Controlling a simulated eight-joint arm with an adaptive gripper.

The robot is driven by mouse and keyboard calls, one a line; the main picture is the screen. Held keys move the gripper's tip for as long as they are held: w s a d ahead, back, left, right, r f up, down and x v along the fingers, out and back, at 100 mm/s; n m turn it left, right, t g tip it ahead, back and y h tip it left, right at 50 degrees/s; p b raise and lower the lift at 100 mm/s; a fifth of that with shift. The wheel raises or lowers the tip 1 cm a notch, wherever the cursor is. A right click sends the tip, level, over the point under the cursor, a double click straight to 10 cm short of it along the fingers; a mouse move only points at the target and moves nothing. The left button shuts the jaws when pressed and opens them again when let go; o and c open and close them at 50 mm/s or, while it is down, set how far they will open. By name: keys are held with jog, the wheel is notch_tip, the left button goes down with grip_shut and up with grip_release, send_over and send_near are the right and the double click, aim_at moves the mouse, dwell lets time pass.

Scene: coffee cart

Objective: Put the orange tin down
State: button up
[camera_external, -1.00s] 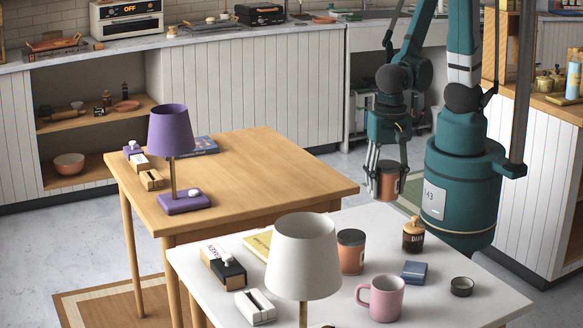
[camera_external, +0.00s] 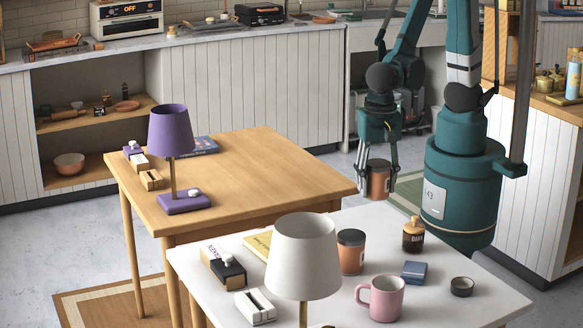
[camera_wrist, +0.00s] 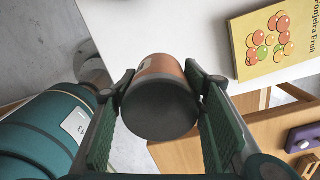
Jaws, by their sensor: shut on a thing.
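My gripper (camera_external: 379,172) is shut on the orange tin (camera_external: 378,183), which has a dark lid and an orange body. It holds the tin in the air, just right of the wooden table (camera_external: 262,166) and beyond the white table (camera_external: 440,249). In the wrist view the tin (camera_wrist: 160,100) sits between the two green finger pads, its dark round end toward the camera. A second, similar orange tin (camera_external: 351,255) with a dark lid stands on the white table.
The white table holds a white lamp (camera_external: 302,250), a pink mug (camera_external: 382,299), a wooden-lidded jar (camera_external: 413,236), a blue box (camera_external: 414,271), a small dark bowl (camera_external: 462,286) and a yellow book (camera_external: 257,245). The wooden table's right half is clear; a purple lamp (camera_external: 171,135) stands on its left.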

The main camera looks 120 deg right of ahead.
jog(key=w+d+m, duration=0.1)
jog(key=w+d, duration=0.6)
jog(key=d, duration=0.1)
jog(key=m+p, duration=0.3)
jog(key=m, duration=0.1)
send_over(259, 192)
jog(key=shift+f+b, duration=0.6)
jog(key=shift+f, duration=2.45)
jog(key=shift+f, duration=0.15)
jog(key=shift+f+b, duration=0.4)
jog(key=shift+f, duration=1.35)
jog(key=shift+f, duration=0.1)
